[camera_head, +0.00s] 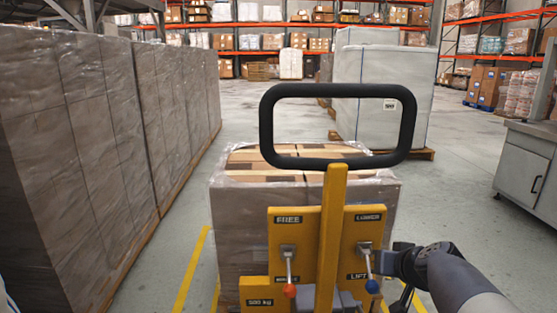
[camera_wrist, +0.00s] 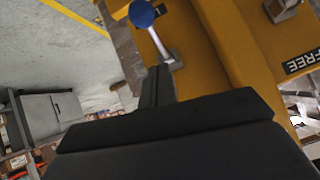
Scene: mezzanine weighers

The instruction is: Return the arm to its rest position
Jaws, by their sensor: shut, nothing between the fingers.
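My arm reaches in from the lower right in the head view. My gripper (camera_head: 383,262) is beside the right-hand lever of a yellow lift truck panel (camera_head: 335,230). Its fingers (camera_wrist: 158,80) are shut and empty in the wrist view, close to the lever's metal stem; I cannot tell whether they touch it. The lever's blue knob (camera_head: 372,286) hangs down at the "LIFT" label, below "LOWER". The blue knob also shows in the wrist view (camera_wrist: 142,13). The left lever with a red knob (camera_head: 289,291) also hangs down, below "FREE".
A black loop handle (camera_head: 338,90) rises above the panel. A wrapped pallet load (camera_head: 235,225) stands behind it. Wrapped stacks (camera_head: 100,130) line the left, and a grey cabinet (camera_head: 525,175) stands at right. Open floor (camera_head: 465,130) lies between the cabinet and the white pallet load (camera_head: 380,80).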

